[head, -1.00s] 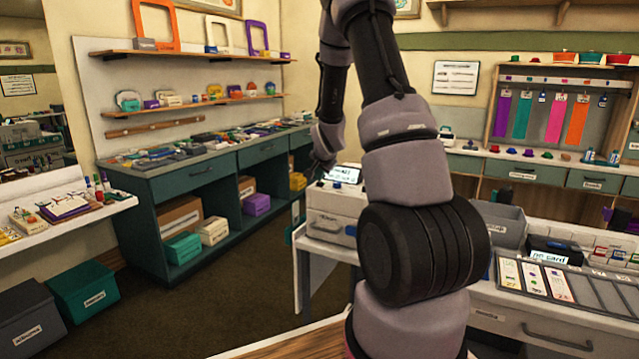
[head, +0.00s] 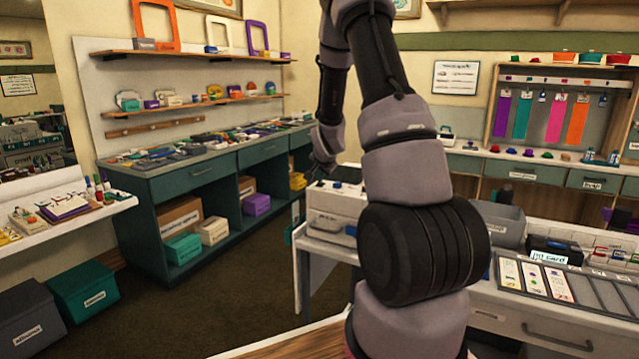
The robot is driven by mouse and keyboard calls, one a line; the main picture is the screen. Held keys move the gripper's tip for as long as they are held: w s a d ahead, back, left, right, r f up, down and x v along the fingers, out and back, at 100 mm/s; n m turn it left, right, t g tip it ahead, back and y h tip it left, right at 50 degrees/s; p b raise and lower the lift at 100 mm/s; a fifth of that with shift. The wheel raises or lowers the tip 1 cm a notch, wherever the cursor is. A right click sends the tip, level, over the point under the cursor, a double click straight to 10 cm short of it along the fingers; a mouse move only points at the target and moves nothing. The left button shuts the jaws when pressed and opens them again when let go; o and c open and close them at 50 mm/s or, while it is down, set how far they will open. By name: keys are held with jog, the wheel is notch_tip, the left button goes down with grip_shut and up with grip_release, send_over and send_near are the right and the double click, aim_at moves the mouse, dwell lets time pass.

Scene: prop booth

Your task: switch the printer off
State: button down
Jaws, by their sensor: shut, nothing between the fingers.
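The printer (head: 333,206) is a white-grey box on the counter in the middle of the head view, partly hidden behind my arm. A small display on its top (head: 347,174) looks dark, with no lit text that I can make out. My gripper (head: 320,170) points down at the printer's top left, near its back edge. It is small and dark here, shut and empty. I cannot tell whether its tips touch the printer. The switch itself cannot be made out.
A grey bin (head: 498,224) and a black card device (head: 552,250) stand on the counter right of my arm. A dark green shelf unit (head: 190,185) stands at the left behind. The floor between is clear.

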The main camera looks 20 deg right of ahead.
jog(key=shift+s+f, duration=0.1)
jog(key=shift+f, duration=0.1)
jog(key=shift+r, duration=3.4)
